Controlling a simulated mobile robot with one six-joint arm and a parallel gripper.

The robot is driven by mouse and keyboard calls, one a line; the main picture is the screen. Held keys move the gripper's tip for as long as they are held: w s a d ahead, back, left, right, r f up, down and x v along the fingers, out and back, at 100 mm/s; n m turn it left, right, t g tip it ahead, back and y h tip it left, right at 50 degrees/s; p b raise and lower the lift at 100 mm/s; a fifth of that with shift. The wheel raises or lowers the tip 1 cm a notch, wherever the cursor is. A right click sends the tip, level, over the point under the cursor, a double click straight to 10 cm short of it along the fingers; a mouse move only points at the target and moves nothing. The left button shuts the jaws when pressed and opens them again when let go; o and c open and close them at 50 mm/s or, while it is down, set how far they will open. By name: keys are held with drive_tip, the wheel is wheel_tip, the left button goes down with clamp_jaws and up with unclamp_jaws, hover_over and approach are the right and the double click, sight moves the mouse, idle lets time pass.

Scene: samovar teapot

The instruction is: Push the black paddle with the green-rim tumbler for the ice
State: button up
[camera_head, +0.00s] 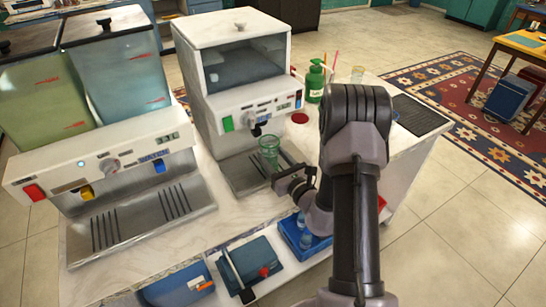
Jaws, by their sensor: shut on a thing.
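The clear green-tinted tumbler (269,155) is upright under the front of the middle white machine (245,85). My gripper (279,176) is shut on the lower part of the tumbler, coming from the right. The small black paddle (257,131) hangs below the machine's front panel, just above and left of the tumbler's rim. I cannot tell whether the rim touches the paddle. The tumbler's base is partly hidden by my gripper. No ice can be made out in the tumbler.
A drip tray (240,177) lies below the tumbler. A two-tank drink dispenser (105,165) stands to the left. A green pump bottle (315,82) stands behind my arm. A blue bin (293,235) and a dark blue box (250,268) sit at the counter front.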

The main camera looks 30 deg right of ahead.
idle(0.4)
drive_tip(key=shift+s+f+b, duration=0.1)
drive_tip(key=shift+s+b, duration=0.2)
drive_tip(key=shift+s, duration=0.05)
drive_tip(key=s+b, duration=0.2)
drive_tip(key=s, duration=0.2)
drive_tip(key=s+b, duration=0.2)
drive_tip(key=s, duration=0.3)
drive_tip(key=shift+d, duration=0.2)
drive_tip(key=shift+s, duration=0.1)
